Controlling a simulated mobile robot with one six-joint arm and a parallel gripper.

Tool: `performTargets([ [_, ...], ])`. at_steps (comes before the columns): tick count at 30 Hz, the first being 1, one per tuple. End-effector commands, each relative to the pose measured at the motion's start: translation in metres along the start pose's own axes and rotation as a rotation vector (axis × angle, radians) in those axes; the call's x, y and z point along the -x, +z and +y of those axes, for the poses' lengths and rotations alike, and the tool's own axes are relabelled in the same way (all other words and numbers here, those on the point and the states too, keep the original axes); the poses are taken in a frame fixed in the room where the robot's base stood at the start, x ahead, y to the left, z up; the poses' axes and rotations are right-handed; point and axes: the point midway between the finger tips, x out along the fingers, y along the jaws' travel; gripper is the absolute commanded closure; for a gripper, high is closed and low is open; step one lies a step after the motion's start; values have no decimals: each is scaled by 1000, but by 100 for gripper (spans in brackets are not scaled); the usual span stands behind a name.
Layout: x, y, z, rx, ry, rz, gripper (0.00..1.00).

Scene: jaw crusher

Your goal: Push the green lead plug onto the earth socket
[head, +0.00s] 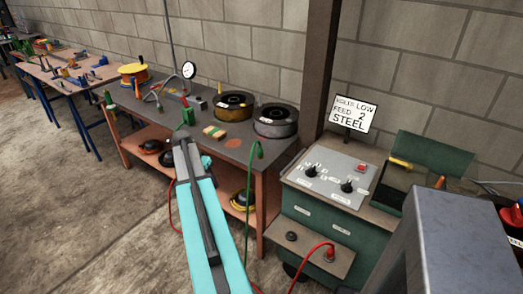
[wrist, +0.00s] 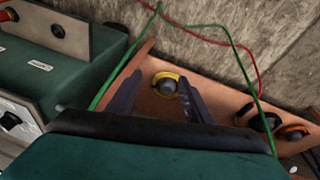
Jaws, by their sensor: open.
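In the head view a green lead (head: 249,205) hangs down past the right end of the bench. Its top bends over at a green end (head: 258,149) by the bench edge; I cannot tell for sure that this is the plug. A dark round socket (head: 291,236) sits on the green machine's front ledge, beside a red plug (head: 328,251) with a red lead. Which socket is earth is not readable. My gripper (wrist: 158,77) is open in the wrist view, with no plug between its fingers. The green lead (wrist: 196,27) loops beyond them.
The green machine (head: 330,215) stands right. Open floor (head: 90,220) lies left.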

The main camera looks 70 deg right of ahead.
Motion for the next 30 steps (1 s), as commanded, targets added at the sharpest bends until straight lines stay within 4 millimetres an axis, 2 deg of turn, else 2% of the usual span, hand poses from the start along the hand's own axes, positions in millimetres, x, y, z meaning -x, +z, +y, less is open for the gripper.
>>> performTargets([
  [1, 17, -32, 12, -62, -1, 16, 53],
  [6, 62, -114, 63, -259, 3, 65, 53],
  [9, 86, -153, 94, -359, 7, 91, 53],
  [12, 104, -180, 118, -434, 9, 110, 53],
  [15, 116, -196, 135, -482, 11, 122, 53],
  [18, 120, -202, 142, -503, 13, 127, 53],
  [30, 119, -203, 143, -505, 13, 128, 53],
])
